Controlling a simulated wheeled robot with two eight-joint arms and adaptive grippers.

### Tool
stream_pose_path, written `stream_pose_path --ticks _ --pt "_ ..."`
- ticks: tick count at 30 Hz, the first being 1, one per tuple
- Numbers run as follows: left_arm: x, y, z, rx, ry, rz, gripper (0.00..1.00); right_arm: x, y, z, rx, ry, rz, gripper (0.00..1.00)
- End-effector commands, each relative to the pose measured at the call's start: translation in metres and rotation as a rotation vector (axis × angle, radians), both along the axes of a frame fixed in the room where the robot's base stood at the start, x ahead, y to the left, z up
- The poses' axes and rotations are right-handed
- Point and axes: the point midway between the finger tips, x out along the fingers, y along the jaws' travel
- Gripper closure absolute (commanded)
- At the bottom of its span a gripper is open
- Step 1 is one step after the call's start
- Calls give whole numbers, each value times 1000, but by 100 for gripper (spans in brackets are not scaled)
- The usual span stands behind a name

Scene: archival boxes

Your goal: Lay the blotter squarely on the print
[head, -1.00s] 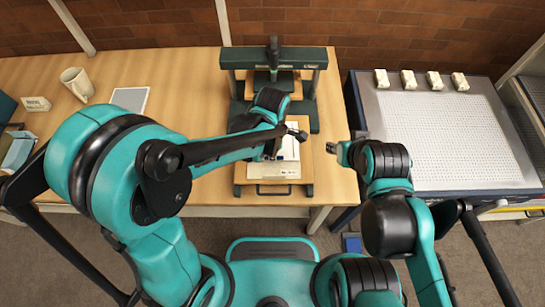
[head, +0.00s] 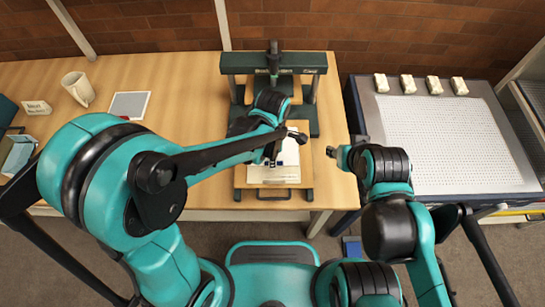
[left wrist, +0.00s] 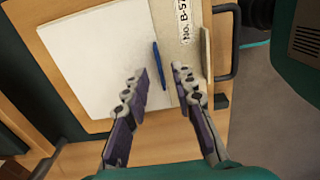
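A white sheet (left wrist: 105,55) lies on a wooden board (left wrist: 65,15) in the left wrist view. I cannot tell whether it is the print or the blotter. A pale strip marked "No. B-5" (left wrist: 185,35) lies along its right side, and a thin blue item (left wrist: 158,65) sits near the shared edge. The white material also shows on the board in the head view (head: 275,175). My left gripper (left wrist: 160,75) is open over this edge, with nothing clearly held. It partly covers the board in the head view (head: 286,149). My right gripper (head: 332,152) is right of the board; its finger opening is unclear.
A dark green press (head: 272,62) stands behind the board. A grey, white-edged sheet (head: 129,105), a mug (head: 78,88) and a small sign (head: 37,107) are at the left. A perforated white table (head: 445,145) with several small pale blocks stands at the right.

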Motion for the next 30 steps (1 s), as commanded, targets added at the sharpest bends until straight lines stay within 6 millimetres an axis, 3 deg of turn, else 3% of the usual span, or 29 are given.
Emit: stream_pose_path --ticks 6,12,16,23,26,30 --pt "-1 0 54 0 0 0 74 0 0 22 0 0 0 60" --pt "-1 0 91 0 0 0 74 0 0 34 0 0 0 60" --pt "-1 0 103 0 0 0 74 0 0 37 0 0 0 60" --pt "-1 1 108 -1 -3 -8 74 0 0 38 0 0 0 60" --pt "-2 12 115 -11 -29 -74 74 0 0 38 0 0 0 60" --pt "-7 48 134 -21 -134 -331 74 0 0 38 0 0 0 60"
